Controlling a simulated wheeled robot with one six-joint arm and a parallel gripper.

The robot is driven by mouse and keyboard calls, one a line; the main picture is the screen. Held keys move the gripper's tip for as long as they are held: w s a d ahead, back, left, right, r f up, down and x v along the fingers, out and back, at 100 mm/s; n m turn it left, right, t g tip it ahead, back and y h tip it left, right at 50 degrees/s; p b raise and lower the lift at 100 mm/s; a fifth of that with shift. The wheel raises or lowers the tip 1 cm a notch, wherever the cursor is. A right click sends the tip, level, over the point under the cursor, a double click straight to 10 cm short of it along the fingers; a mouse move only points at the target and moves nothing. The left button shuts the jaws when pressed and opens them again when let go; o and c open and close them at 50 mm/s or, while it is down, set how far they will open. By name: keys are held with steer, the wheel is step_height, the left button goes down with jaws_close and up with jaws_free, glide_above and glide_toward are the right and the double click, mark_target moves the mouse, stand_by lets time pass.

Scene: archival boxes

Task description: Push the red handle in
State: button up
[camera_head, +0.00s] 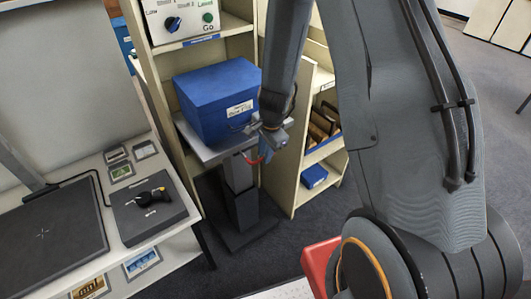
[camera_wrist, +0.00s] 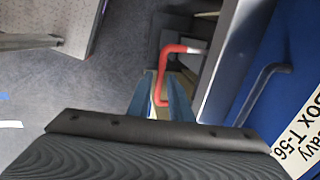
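The red handle (camera_wrist: 162,70) is a bent bar that sticks out from the edge of a grey platform (camera_wrist: 232,60) in the wrist view. In the head view the red handle (camera_head: 251,160) shows only in small part below the platform, beside my gripper (camera_head: 266,147). In the wrist view my gripper (camera_wrist: 160,98) has its two blue fingers apart, and the handle's lower end shows in the gap between them. I cannot tell whether the fingers touch the handle.
A blue box (camera_head: 218,100) labelled T-56 stands on the platform, which sits on a dark column. A shelf unit (camera_head: 309,160) stands close on the right. A table (camera_head: 185,240) with a black device is on the left. Carpet is free in front.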

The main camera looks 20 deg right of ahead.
jaws_close()
steer(key=shift+w, duration=0.1)
stand_by(1.1)
